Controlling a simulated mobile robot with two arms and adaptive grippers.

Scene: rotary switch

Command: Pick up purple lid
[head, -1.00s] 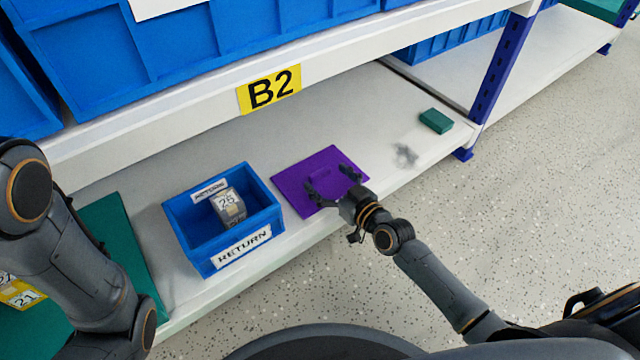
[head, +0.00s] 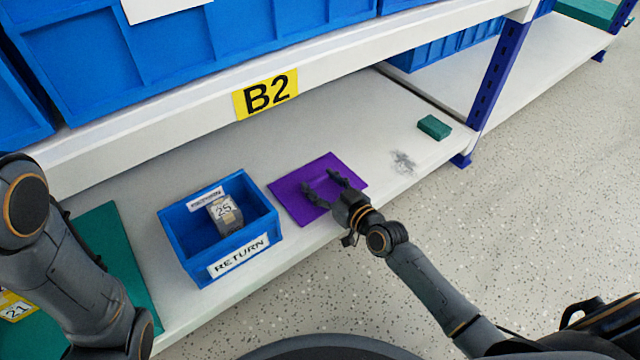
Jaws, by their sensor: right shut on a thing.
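The purple lid (head: 290,192) is a flat square panel on the lower white shelf, just right of the blue RETURN bin. My right gripper (head: 322,186) reaches over it from the lower right. Its fingers are around the small handle at the lid's middle and shut on it; the fingers mostly hide the handle. The lid appears to lie flat on the shelf; I cannot tell any gap under it. My left arm is at the left edge, and its gripper is not in view.
The blue RETURN bin (head: 172,226) holds a grey block labelled 25 (head: 224,212). A green mat (head: 112,240) lies to the left. A green block (head: 434,127) and a grey smudge (head: 403,162) are to the right. The upper shelf edge with the B2 label (head: 266,94) overhangs behind.

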